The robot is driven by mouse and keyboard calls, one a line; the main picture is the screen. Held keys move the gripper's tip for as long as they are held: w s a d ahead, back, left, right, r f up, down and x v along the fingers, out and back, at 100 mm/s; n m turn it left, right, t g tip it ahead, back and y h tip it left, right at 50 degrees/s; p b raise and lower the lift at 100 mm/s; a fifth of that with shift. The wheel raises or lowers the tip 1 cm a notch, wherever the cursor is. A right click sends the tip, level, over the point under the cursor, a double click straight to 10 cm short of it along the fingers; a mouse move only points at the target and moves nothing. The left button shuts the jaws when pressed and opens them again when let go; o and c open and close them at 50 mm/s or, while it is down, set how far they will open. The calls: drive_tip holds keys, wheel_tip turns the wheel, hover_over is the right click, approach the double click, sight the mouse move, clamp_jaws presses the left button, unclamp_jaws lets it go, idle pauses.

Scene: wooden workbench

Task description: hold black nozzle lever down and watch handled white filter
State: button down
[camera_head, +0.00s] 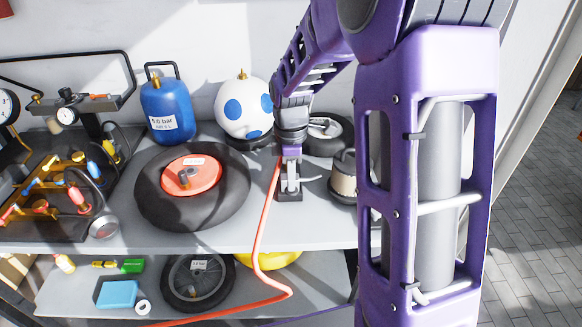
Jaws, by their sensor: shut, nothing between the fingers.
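My gripper (291,182) reaches straight down from the purple arm to the middle of the bench, fingers shut and empty. A small black block (289,196) is right below and around its fingertips, at the upper end of the orange hose (262,235). This seems to be the nozzle; I cannot tell its lever apart or whether the fingers press on it. The pale cylinder with a dark top and a handle (342,178), likely the handled white filter, stands to the right of my gripper. My arm hides its right side.
A black tyre with a red disc (190,175) lies left of my gripper. Behind are a blue tank (167,110), a white ball with blue dots (243,105) and a dark ring (329,135). Pipes and valves (60,185) fill the left. The lower shelf holds a wheel (198,282).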

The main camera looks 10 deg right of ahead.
sight(291, 193)
drive_tip(key=shift+f, duration=0.25)
drive_tip(key=shift+s+f+t+b, duration=0.15)
drive_tip(key=shift+f+t+b, duration=0.25)
drive_tip(key=shift+b, duration=0.45)
drive_tip(key=t+b, duration=0.1)
drive_tip(key=s+f+b, duration=0.1)
drive_tip(key=b, duration=0.1)
drive_tip(key=shift+a+f+t+h, duration=0.1)
drive_tip(key=shift+f+t+h, duration=0.2)
drive_tip(key=shift+t, duration=0.1)
drive_tip(key=shift+r, duration=0.25)
idle(0.9)
drive_tip(key=shift+r+p, duration=0.7)
drive_tip(key=shift+p, duration=0.1)
drive_tip(key=shift+w+r, duration=0.1)
drive_tip(key=shift+r, duration=0.1)
drive_tip(key=w+p+v, duration=0.2)
drive_tip(key=p+v, duration=0.2)
drive_tip(key=v, duration=0.9)
drive_tip(key=shift+r+p, duration=0.35)
drive_tip(key=shift+r, duration=0.15)
